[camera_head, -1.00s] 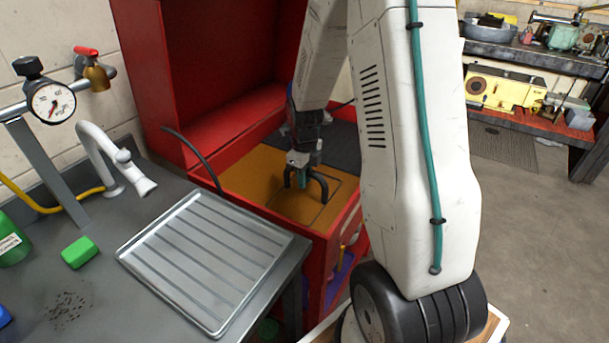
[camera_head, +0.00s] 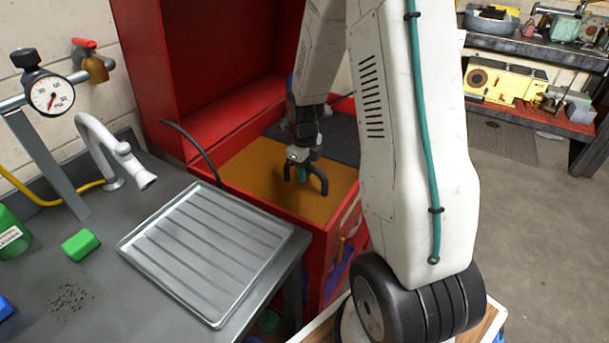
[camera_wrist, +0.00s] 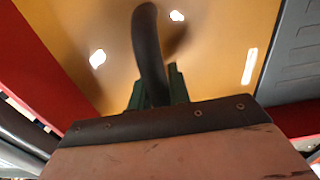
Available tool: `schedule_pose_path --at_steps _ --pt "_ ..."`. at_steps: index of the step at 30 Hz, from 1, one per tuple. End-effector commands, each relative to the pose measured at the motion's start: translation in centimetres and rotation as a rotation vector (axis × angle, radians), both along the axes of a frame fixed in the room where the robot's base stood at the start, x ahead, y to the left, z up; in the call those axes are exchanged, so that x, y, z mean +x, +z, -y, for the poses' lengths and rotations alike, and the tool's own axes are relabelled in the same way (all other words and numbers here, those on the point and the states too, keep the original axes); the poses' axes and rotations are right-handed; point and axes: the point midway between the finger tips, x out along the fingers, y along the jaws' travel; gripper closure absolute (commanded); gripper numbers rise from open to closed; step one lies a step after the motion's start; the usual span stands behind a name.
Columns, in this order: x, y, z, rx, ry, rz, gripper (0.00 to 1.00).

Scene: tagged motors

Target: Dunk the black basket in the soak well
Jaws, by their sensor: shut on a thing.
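The soak well (camera_head: 245,172) is a red-walled tub full of amber liquid in the head view; its liquid (camera_wrist: 215,45) also fills much of the wrist view. My gripper (camera_head: 302,174) is low over the liquid, shut on the black basket's arched handle (camera_head: 322,184). In the wrist view the dark handle (camera_wrist: 147,40) runs up from between my gripper's green fingers (camera_wrist: 158,93). Only the handle shows above the surface; the basket's body is hidden under the opaque liquid.
A ribbed metal tray (camera_head: 205,250) lies on the grey bench left of the well. A black hose (camera_head: 190,140) arches at the well's left edge. A dark ribbed panel (camera_head: 336,140) lies behind the liquid. The raised red lid (camera_head: 200,60) stands at the back.

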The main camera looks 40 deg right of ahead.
Motion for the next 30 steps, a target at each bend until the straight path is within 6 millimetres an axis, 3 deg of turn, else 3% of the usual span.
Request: schedule_pose_path --at_steps 30 --pt "0.1 7.9 0.0 -0.002 0.000 0.004 1.00"
